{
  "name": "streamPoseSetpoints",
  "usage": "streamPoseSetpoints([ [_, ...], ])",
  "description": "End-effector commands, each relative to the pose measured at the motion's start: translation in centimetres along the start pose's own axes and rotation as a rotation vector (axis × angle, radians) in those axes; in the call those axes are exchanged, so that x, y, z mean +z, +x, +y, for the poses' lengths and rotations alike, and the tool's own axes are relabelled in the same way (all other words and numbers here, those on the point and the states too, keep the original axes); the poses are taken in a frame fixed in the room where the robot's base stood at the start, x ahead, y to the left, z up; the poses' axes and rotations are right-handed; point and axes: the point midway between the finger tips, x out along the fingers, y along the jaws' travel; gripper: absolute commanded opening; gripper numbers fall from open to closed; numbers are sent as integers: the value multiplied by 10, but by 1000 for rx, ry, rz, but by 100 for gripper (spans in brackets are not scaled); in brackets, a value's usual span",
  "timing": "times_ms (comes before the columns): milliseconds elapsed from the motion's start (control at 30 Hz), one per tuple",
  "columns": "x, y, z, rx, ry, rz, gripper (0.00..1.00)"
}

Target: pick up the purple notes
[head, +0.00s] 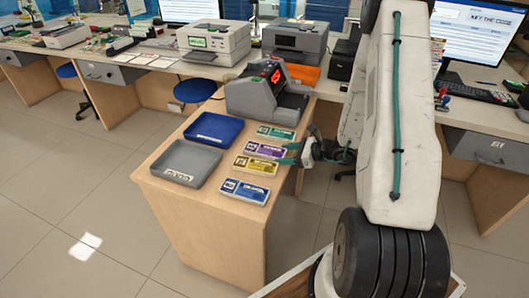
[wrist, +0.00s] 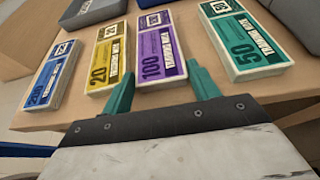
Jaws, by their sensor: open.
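The purple notes (head: 265,147) lie flat on the wooden counter, a banded bundle between the green notes (head: 275,132) and the yellow notes (head: 256,164). In the wrist view the purple notes (wrist: 161,45) show the number 100. My gripper (head: 288,155) is at the counter's right edge, by the right ends of the purple and yellow bundles. Its two green fingers (wrist: 160,84) are open and empty. In the wrist view they appear on either side of the purple bundle's near end. I cannot tell their exact height above the counter.
The blue notes (head: 245,190) lie nearest the front. A blue tray (head: 214,141) and a grey tray (head: 160,160) sit left of the bundles. A grey counting machine (head: 252,100) stands behind. Open floor lies to the left.

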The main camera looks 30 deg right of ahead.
Motion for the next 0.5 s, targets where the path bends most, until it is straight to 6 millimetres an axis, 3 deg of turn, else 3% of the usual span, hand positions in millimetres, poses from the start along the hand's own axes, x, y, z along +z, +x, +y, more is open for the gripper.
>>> streamPoseSetpoints([
  [200,0,1,0,0,0,0,60],
  [300,0,0,0,0,0,0,32],
  [500,0,0,0,0,-1,0,30],
])
